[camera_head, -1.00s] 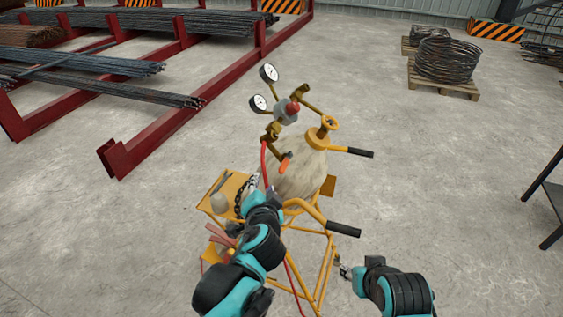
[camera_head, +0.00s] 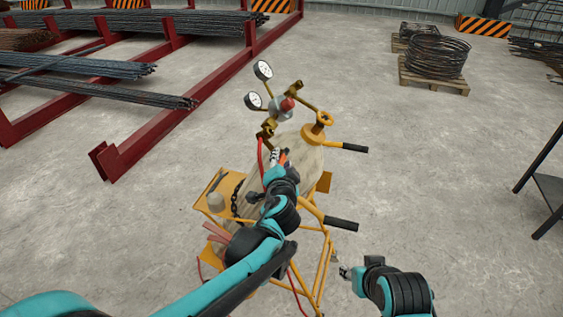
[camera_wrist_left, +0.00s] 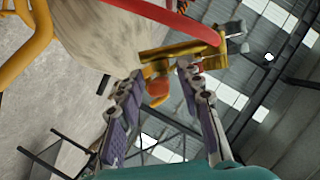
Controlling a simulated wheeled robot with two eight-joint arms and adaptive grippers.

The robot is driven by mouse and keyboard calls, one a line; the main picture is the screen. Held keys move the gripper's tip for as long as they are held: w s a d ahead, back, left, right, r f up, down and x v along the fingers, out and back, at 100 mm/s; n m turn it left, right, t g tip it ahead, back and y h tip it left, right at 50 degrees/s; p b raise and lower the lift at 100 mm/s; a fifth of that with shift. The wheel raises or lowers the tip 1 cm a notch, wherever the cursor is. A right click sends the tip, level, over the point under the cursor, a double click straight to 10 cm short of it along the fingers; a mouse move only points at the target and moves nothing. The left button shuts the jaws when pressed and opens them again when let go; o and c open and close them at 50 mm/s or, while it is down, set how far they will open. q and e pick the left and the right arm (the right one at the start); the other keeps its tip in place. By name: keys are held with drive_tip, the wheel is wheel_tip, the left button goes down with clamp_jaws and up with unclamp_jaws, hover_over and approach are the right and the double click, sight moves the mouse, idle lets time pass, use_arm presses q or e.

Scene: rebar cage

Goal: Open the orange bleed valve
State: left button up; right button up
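The orange bleed valve handle (camera_wrist_left: 158,90) sits below a brass fitting (camera_wrist_left: 175,50) in the left wrist view. My left gripper (camera_wrist_left: 161,72) is open, its two fingers on either side of the handle with gaps visible; I cannot tell whether either touches it. In the head view my left gripper (camera_head: 281,157) is at the brass valve pipe and largely hides the orange handle. My right gripper (camera_head: 345,272) is low beside the yellow cart frame, away from the valve, and too small to read.
The yellow cart carries a pale tank (camera_head: 312,160), two gauges (camera_head: 263,70), a red knob (camera_head: 287,104) and a red hose (camera_wrist_left: 170,15). Black-gripped handles (camera_head: 341,223) stick out to the right. Red rebar racks (camera_head: 150,145) stand left; open floor lies right.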

use_arm(q)
drive_tip(key=shift+c, duration=0.3)
clamp_jaws()
use_arm(e)
drive_tip(key=shift+f, duration=0.1)
